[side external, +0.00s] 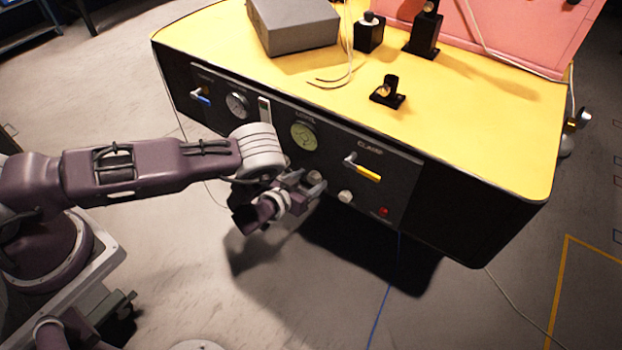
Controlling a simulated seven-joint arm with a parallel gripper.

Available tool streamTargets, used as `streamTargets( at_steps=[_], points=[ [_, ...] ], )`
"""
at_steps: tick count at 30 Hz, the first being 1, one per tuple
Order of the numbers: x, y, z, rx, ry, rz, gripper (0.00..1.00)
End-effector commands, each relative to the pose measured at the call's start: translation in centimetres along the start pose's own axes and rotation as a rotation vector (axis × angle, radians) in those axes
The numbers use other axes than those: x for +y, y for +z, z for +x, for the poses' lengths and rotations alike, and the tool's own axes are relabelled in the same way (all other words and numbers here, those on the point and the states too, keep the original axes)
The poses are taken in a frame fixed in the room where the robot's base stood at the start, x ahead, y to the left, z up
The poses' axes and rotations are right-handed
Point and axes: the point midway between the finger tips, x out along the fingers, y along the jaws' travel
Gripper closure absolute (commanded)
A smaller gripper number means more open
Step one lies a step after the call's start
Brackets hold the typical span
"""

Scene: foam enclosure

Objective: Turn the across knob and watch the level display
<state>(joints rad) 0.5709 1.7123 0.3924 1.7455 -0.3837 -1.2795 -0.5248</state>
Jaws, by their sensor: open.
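The level display (303,136) is a round, greenish dial on the dark front panel (405,200), under a small label that seems to read LEVEL. My gripper (308,187) is open in front of the panel, below the dial. A small pale grey round knob (315,177) shows right at its fingertips. I cannot tell whether the fingers are around it or touch it. Another pale knob (345,196) sits to the right, clear of the fingers. No label for the across knob is readable, so I cannot tell which knob it is. The dial's reading is too small to make out.
The panel also holds a blue-tipped lever (200,97), a white gauge (237,104), a yellow-handled clamp lever (366,172) and a red button (384,211). A grey box (293,25) and black fixtures stand on the yellow top (470,130). Floor left of the panel is mostly open.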

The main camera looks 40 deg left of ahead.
Motion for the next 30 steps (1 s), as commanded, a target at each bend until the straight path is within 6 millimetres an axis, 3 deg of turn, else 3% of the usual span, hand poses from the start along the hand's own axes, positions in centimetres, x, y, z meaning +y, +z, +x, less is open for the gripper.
streamTargets(
  at_steps=[3, 11, 19, 30],
  points=[
    [-0.05, 0.02, 1.08, -0.001, -0.001, 0.0, 0.44],
    [-0.07, 0.02, 1.27, -0.002, -0.001, 0.001, 0.46],
    [-0.06, 0.01, 1.25, -0.002, -0.002, 0.0, 0.99],
    [0.06, 0.03, 1.23, -0.003, -0.024, 0.057, 1.0]
  ],
)
